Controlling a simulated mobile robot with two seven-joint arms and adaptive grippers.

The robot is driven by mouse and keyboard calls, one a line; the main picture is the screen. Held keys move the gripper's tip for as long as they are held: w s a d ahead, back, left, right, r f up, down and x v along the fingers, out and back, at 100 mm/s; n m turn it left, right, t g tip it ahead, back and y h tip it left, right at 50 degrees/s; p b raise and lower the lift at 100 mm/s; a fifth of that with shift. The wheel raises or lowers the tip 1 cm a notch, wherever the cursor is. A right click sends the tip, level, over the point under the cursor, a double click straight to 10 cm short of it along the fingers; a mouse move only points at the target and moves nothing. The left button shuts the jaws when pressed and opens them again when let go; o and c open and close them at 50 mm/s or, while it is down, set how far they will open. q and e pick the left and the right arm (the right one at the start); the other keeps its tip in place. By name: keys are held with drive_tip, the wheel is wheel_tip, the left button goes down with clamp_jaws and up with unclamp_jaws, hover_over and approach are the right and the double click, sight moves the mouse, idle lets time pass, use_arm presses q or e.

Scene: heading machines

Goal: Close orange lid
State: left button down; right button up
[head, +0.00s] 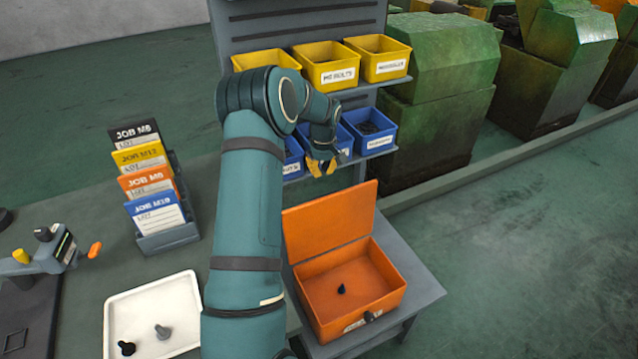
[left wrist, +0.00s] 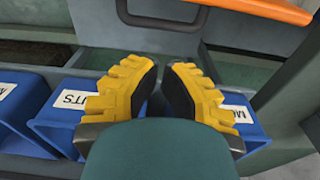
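The orange lid (head: 329,219) stands open and upright, slightly tilted, at the back edge of the orange box (head: 392,298). The box is open at the top, and a small dark bolt (head: 341,289) lies inside. My left gripper (head: 323,168) is above and behind the lid, in front of the blue bins. In the left wrist view its yellow fingers (left wrist: 164,72) are close together, with a narrow gap between the tips and nothing held. An orange edge (left wrist: 250,10), probably the lid's, crosses the top right there. My right gripper is out of view.
Blue bins (head: 368,133) and yellow bins (head: 378,58) sit on a rack behind the box. A white tray (head: 115,310) with bolts and a card holder (head: 168,238) are on the left table. Open floor (head: 520,250) lies to the right.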

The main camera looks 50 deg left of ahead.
use_arm(q)
wheel_tip(320, 180, down, 9)
drive_tip(key=a+b, duration=0.1)
drive_tip(key=shift+a, duration=0.15)
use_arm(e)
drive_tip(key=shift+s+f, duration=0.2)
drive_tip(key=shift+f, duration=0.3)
use_arm(q)
drive_tip(key=shift+w+r, duration=0.1)
drive_tip(key=shift+r, duration=0.05)
drive_tip(key=shift+s+d+r+y+b, duration=0.15)
drive_tip(key=shift+d+y+b, duration=0.1)
drive_tip(key=shift+d, duration=0.15)
drive_tip(key=shift+s+d+r+y+b, duration=0.1)
drive_tip(key=shift+d+y+b, duration=0.15)
drive_tip(key=shift+d, duration=0.1)
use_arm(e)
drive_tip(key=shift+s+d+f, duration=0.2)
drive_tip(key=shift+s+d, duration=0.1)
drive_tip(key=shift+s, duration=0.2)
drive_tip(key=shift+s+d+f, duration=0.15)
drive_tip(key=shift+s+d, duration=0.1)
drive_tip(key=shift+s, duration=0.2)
